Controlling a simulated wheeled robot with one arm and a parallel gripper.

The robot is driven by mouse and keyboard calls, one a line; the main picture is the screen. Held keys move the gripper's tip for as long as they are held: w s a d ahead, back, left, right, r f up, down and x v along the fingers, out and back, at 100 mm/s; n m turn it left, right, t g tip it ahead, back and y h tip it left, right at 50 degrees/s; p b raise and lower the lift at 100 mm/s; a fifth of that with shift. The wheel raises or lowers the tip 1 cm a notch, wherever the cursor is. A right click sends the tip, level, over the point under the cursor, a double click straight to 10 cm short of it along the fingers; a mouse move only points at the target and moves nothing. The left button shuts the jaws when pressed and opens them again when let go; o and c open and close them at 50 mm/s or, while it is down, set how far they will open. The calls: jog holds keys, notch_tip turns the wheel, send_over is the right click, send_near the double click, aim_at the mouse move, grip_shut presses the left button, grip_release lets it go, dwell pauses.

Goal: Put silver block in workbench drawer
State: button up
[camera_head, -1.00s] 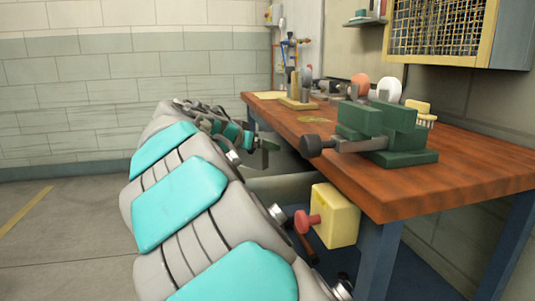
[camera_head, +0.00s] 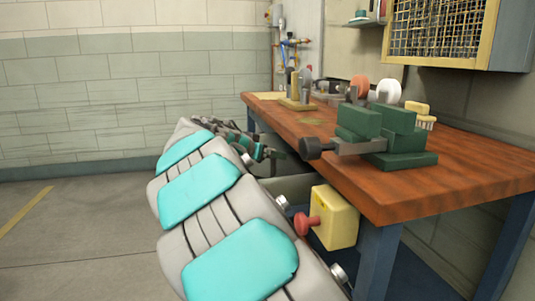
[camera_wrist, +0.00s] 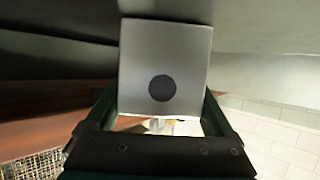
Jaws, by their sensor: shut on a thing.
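The silver block (camera_wrist: 165,50) fills the middle of the wrist view, a pale square face with a dark round spot. My gripper (camera_wrist: 164,98) is shut on it, with a dark green finger along each side. In the head view my gripper (camera_head: 272,153) is small, beside the near edge of the workbench (camera_head: 440,185), and the block cannot be made out there. The workbench drawer (camera_head: 288,187) shows as a grey-green panel sticking out under the bench top, close to my gripper. Its inside is hidden. Whether the block touches the drawer cannot be told.
A green vise (camera_head: 385,140) with a dark-ended handle stands at the bench's near edge. A yellow box (camera_head: 335,217) with a red knob (camera_head: 306,224) sticks out below the bench top, near my arm. The floor on the left is clear.

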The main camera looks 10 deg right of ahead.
jog(key=shift+f, duration=0.1)
jog(key=o, duration=1.5)
jog(key=shift+o, duration=0.2)
jog(key=shift+r, duration=0.25)
jog(key=v, duration=0.7)
jog(key=shift+s+a, duration=0.15)
jog(key=shift+s, duration=0.05)
